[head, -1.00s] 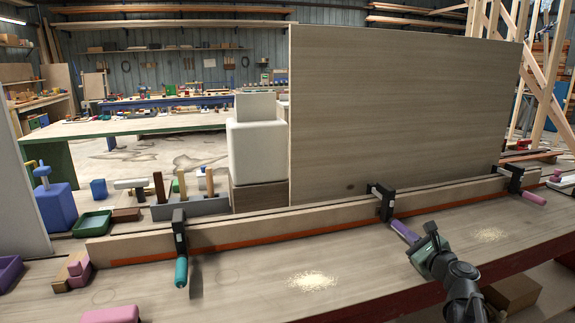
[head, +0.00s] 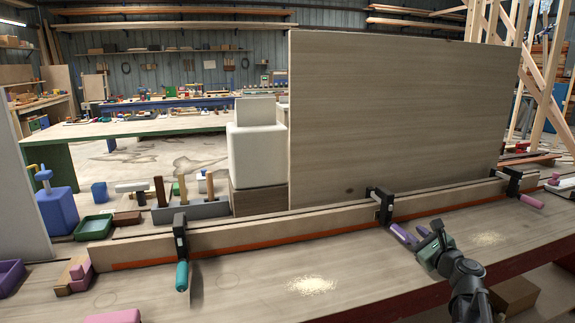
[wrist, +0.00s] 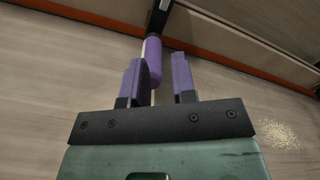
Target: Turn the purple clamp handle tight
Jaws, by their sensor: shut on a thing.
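The purple clamp handle (head: 399,232) hangs from the middle black clamp (head: 384,207) on the long wooden strip and points toward the bench front. My gripper (head: 421,237) is at the handle's near end. In the wrist view the purple handle (wrist: 153,62) shows between the two purple-padded fingers of my gripper (wrist: 157,78). It lies against or very close to the left finger, and a gap shows by the right one. The gripper is shut on the handle. A thin metal rod runs beside the handle. The clamp's far jaw is hidden in the wrist view.
A clamp with a teal handle (head: 182,275) is at left, and one with a pink handle (head: 531,201) at right. A tall wood panel (head: 400,110) stands behind the strip. Sawdust piles (head: 311,285) lie on the bench. The bench top between the left and middle clamps is mostly clear.

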